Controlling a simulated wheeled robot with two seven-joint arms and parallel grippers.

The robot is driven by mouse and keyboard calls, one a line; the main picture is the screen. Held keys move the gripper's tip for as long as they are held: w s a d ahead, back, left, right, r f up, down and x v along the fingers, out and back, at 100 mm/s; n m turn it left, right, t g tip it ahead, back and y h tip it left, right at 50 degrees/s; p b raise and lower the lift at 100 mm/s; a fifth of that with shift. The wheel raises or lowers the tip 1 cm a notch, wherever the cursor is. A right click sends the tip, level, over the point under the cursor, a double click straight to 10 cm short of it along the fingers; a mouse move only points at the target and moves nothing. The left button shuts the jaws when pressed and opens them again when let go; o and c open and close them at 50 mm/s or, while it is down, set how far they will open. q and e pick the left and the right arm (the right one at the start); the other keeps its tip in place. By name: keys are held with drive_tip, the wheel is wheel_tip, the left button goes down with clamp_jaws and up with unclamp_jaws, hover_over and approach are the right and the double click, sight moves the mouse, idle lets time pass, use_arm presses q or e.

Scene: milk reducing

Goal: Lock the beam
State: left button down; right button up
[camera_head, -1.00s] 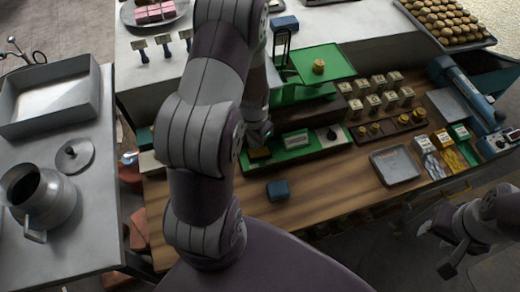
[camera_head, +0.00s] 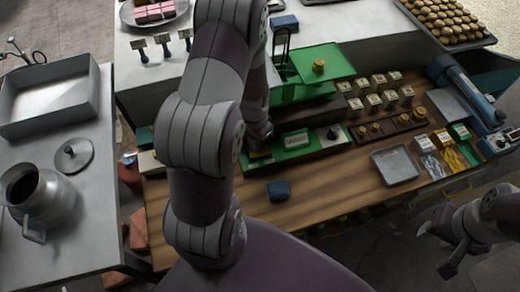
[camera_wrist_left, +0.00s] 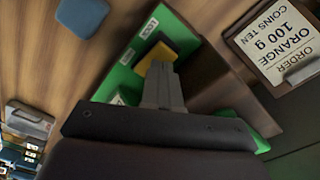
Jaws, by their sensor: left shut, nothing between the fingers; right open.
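The green balance (camera_head: 298,142) stands on the wooden bench, with a green pan (camera_head: 325,62) raised on its right that bears a brass weight (camera_head: 319,66). The beam is largely hidden behind my left arm. In the left wrist view, a yellow and black sliding block (camera_wrist_left: 153,55) sits on the green base (camera_wrist_left: 122,78), near a white "LOCK" label (camera_wrist_left: 150,27). My left gripper (camera_wrist_left: 160,68) is shut and empty, its fingertips right at the block; I cannot tell whether they touch. My right gripper (camera_head: 442,248) is open and empty, off the bench's front right.
A blue block (camera_head: 278,190) lies in front of the balance. An order card (camera_wrist_left: 275,42) lies beside the balance. Bare wood is at the front.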

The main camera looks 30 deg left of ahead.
use_arm(q)
drive_tip(key=shift+f+b, duration=0.9)
drive_tip(key=shift+f, duration=0.4)
idle(0.4)
wheel_tip(320, 180, up, 7)
drive_tip(key=p, duration=0.6)
drive_tip(key=shift+r, duration=0.15)
